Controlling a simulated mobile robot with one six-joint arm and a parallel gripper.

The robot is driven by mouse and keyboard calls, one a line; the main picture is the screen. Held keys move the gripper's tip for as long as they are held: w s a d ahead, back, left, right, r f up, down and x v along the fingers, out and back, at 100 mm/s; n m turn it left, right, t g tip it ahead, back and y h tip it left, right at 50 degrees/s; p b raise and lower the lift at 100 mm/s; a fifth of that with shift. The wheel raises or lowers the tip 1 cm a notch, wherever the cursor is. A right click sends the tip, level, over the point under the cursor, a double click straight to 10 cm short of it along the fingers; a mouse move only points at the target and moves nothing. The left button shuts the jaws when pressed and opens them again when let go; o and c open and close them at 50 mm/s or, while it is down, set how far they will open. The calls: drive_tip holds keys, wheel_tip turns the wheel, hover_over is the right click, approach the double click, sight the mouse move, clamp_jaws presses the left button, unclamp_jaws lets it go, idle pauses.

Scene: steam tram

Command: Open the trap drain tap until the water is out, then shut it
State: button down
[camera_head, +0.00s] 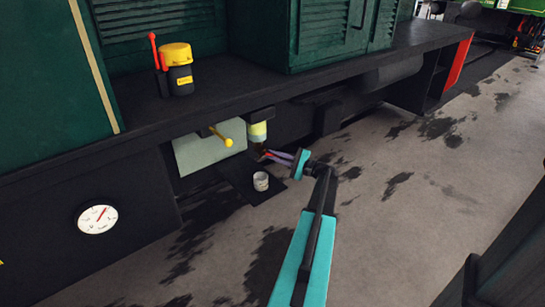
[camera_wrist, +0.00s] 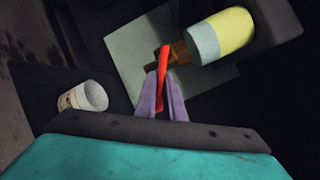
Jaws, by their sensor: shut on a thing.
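A glass trap (camera_head: 257,131) with yellow-green liquid above a pale blue-grey band hangs under the dark running board. It also shows in the wrist view (camera_wrist: 222,36). Below it is a brass drain tap (camera_wrist: 178,52) with a red lever (camera_wrist: 163,62). My gripper (camera_head: 272,154) reaches in from the right below the trap. In the wrist view its purple fingers (camera_wrist: 165,92) are shut on the red lever. A white cup (camera_head: 261,181) stands upright on a dark plate (camera_head: 236,176) below the trap. No stream of water is visible.
A pale panel (camera_head: 208,146) with a yellow-knobbed lever (camera_head: 227,141) is left of the trap. A yellow-capped canister (camera_head: 178,68) with a red handle stands on the running board. A round gauge (camera_head: 97,219) is at lower left. Open stained floor (camera_head: 420,190) lies to the right.

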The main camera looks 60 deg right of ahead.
drive_tip(key=c, duration=1.8)
unclamp_jaws()
drive_tip(key=shift+d+f, duration=0.2)
drive_tip(key=shift+d, duration=0.2)
drive_tip(key=shift+c, duration=0.2)
drive_tip(key=shift+a, duration=0.1)
drive_tip(key=s+d+p, duration=0.1)
drive_tip(key=s, duration=1.2)
drive_tip(key=shift+s+d+f+p, duration=0.25)
drive_tip(key=shift+s+f+p, duration=0.05)
drive_tip(key=shift+f+p, duration=0.1)
drive_tip(key=shift+w, duration=0.1)
